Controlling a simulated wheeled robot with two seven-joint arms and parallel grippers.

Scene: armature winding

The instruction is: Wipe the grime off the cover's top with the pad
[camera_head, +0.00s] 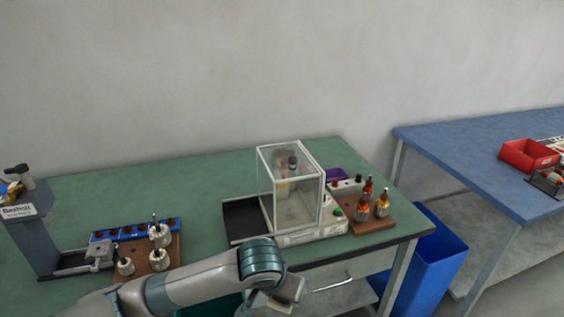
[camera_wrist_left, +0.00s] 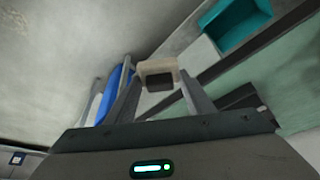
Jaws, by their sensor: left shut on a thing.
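The cover (camera_head: 290,188) is a clear box with white edges. It stands over a pale machine base on the green bench, right of centre in the head view. Its top panel looks slightly hazy; I cannot make out distinct grime marks. My left gripper (camera_wrist_left: 158,88) is shut on a small pale block with a dark end face, the pad (camera_wrist_left: 157,67), in the left wrist view. In the head view my left arm reaches in from the lower left, and its wrist is at the bench's front edge, below and apart from the cover. My right gripper is not in view.
A wooden block with several armatures (camera_head: 374,222) stands right of the cover. A black tray (camera_head: 244,220) lies left of it. More armatures and a blue rack (camera_head: 135,230) are at left. A blue bin (camera_head: 428,262) stands beside the bench. The bench's back middle is clear.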

